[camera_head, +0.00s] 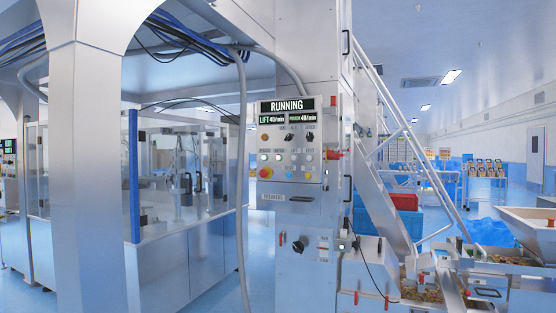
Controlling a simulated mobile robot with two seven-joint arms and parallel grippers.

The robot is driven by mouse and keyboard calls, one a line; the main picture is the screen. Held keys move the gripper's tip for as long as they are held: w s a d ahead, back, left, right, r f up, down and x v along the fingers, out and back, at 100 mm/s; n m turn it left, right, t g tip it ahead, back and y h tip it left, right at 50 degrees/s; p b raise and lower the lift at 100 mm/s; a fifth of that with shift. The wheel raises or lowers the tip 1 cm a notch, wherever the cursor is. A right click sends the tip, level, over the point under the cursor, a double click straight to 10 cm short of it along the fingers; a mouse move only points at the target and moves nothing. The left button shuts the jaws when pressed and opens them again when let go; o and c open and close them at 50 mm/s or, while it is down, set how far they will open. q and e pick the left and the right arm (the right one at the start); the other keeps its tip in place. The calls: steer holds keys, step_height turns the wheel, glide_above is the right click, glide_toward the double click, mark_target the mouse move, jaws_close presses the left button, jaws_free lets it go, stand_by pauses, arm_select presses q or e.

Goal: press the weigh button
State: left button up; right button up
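A grey control panel (272,192) stands upright on a metal cabinet near the middle of the head view. Its screen (287,105) reads RUNNING, with LIFT and PACKER rates of 40/min below. Under the screen are black knobs and rows of small coloured buttons (278,157). A red emergency stop button (265,172) on a yellow base sits at the panel's lower left. The button labels are too small to read, so I cannot tell which one is the weigh button. Neither of my grippers is in view.
A lower panel with a black rotary switch (299,246) is below. An inclined conveyor (380,200) and a hopper (515,225) stand at the right. A glass-walled machine (185,190) and a thick column (90,180) fill the left. Blue floor shows between them.

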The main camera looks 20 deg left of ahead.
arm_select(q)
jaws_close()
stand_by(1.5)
